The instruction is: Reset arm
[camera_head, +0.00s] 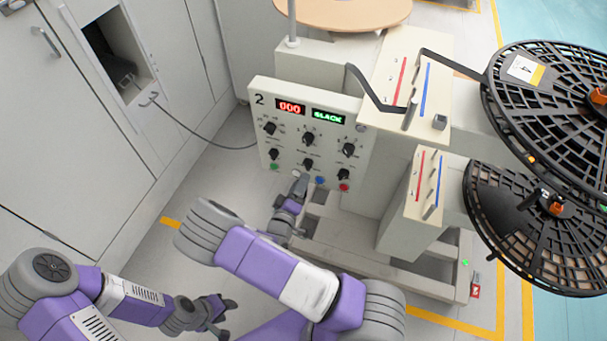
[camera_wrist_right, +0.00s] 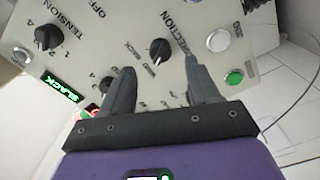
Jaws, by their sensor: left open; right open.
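The control panel (camera_head: 305,120) of station 2 shows a red "000" display and a green "SLACK" display (camera_head: 328,117); the green one also shows in the right wrist view (camera_wrist_right: 62,88). The panel has several black knobs and a row of coloured buttons. A black bent arm (camera_head: 370,92) sticks out above the panel. My right gripper (camera_head: 301,183) is open at the panel's lower edge. In the right wrist view its fingers (camera_wrist_right: 158,72) stand apart before the direction knob (camera_wrist_right: 160,50); contact cannot be told. My left gripper (camera_head: 222,308) is open and empty, low at the left.
Two large black reels (camera_head: 540,230) overhang on the right. A grey cabinet wall (camera_head: 60,120) with an open recess stands at the left, with a cable running to the panel. The machine's low base frame (camera_head: 420,275) lies below the panel. Yellow lines mark the floor.

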